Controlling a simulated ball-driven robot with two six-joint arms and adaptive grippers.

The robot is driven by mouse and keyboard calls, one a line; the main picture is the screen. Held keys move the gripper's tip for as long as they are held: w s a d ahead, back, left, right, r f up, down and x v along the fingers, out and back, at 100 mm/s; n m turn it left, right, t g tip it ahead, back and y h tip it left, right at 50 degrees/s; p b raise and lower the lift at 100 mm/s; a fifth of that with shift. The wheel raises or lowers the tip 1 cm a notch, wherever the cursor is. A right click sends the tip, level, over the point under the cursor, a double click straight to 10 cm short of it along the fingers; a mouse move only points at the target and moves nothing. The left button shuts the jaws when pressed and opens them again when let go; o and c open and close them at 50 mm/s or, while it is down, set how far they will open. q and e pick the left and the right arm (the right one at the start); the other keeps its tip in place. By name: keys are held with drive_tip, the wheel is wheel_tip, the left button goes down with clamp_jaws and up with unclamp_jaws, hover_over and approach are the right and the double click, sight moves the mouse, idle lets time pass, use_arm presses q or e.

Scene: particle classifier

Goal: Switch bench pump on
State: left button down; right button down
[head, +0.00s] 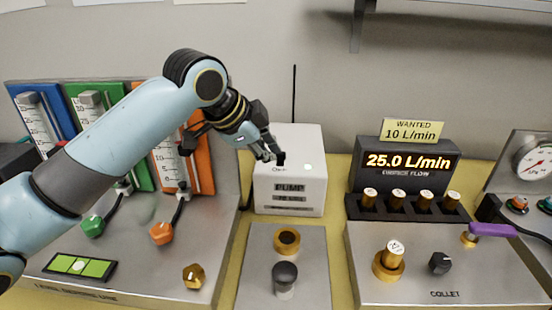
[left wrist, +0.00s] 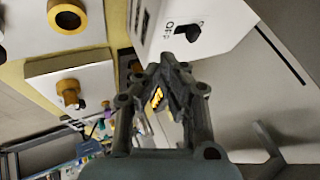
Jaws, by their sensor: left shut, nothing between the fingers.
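The bench pump (head: 290,204) is a white box labelled PUMP, standing upright behind the middle plate. A small black rocker switch (head: 281,159) is on its top, with a pale round lamp (head: 308,167) to the right. My left gripper (head: 271,154) is shut and empty, its tips right beside the switch in the head view. In the left wrist view the shut fingertips (left wrist: 166,66) point towards the black switch (left wrist: 188,32) on the white pump, with a small gap in the picture. I cannot tell whether they touch. My right gripper is out of view.
A display (head: 408,161) reading 25.0 L/min stands right of the pump, under a WANTED 10 L/min sign (head: 413,131). A thin black antenna (head: 294,95) rises behind the pump. Coloured flow-tube panels (head: 200,150) stand left, behind my left arm.

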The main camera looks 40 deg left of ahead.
use_arm(q)
drive_tip(key=v, duration=0.3)
drive_tip(key=shift+s+r, duration=0.15)
drive_tip(key=shift+s, duration=0.05)
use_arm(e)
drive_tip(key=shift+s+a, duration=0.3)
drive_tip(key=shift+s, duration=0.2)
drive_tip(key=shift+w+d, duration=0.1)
